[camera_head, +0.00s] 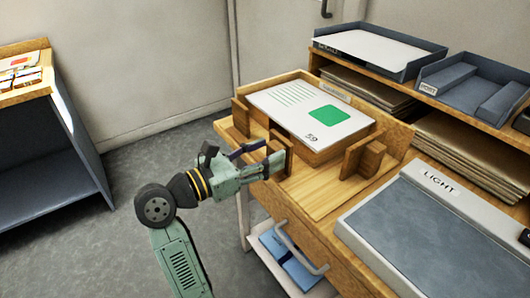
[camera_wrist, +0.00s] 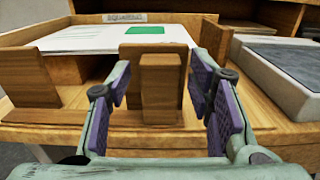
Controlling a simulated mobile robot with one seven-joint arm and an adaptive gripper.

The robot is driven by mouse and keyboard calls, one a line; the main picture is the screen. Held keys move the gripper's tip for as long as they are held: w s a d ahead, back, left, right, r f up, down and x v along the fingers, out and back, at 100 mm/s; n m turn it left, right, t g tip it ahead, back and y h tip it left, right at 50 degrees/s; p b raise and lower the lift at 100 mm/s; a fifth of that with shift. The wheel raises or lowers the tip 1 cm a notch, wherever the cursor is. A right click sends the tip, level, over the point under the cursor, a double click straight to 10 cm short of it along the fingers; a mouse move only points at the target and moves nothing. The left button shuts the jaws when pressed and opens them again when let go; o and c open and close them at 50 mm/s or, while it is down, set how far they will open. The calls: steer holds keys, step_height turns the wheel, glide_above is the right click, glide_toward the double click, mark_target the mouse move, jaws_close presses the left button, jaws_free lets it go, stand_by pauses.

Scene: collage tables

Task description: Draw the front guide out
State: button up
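The front guide (camera_wrist: 161,88), a wooden plate with a thick upright block on its near face, stands upright on the tray board in the wrist view. In the head view this guide (camera_head: 281,148) is partly hidden behind my gripper (camera_head: 266,163). My gripper also shows in the wrist view (camera_wrist: 161,95), open, with one purple-padded finger on each side of the block and gaps on both sides. The paper stack (camera_head: 308,110), with green stripes and a green rectangle, lies behind the guide.
Another wooden guide (camera_head: 240,116) stands left and one (camera_head: 363,157) right of the stack. The light panel (camera_head: 430,225) is at the right. A drawer handle (camera_head: 298,250) juts from the table front. Shelved trays (camera_head: 370,48) stand at the back right.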

steer(key=shift+o, duration=0.3)
steer(key=v, duration=1.2)
